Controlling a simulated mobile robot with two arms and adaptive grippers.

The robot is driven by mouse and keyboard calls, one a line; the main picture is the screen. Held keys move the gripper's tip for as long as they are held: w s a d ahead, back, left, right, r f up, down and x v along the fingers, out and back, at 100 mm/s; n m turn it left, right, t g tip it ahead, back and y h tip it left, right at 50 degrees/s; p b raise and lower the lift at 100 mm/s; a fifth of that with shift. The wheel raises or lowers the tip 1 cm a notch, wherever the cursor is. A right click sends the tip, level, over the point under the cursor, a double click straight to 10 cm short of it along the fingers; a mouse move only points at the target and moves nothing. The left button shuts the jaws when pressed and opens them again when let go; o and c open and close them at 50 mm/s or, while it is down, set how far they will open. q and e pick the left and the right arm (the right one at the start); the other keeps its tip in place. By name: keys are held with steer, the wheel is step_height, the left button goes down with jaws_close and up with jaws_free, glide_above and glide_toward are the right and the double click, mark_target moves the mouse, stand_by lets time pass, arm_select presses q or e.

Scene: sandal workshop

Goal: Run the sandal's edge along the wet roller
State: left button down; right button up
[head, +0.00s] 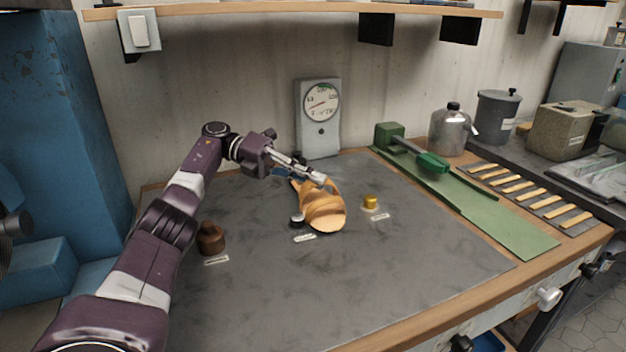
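A tan sandal (324,212) is near the middle of the dark work mat (400,265), its rounded end toward me. My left gripper (317,178) is at the sandal's far, upper part and overlaps it in the picture. Whether its fingers are closed on the sandal is too small to tell. A small dark round piece (296,221) is beside the sandal's left edge, with a pale label in front. I cannot make out for certain which thing is the wet roller. My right gripper is not in view.
A brown knobbed piece (210,238) stands at the left and a small brass piece (370,202) right of the sandal. A grey dial gauge (319,118) stands behind. A green tool (432,162) lies on a green strip (500,220). The front of the mat is clear.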

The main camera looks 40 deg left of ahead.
arm_select(q)
steer(key=shift+w+a+r, duration=0.15)
steer(key=shift+a, duration=0.15)
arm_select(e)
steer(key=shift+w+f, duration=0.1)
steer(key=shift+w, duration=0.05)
arm_select(q)
steer(key=shift+w+a, duration=0.1)
steer(key=shift+a, duration=0.25)
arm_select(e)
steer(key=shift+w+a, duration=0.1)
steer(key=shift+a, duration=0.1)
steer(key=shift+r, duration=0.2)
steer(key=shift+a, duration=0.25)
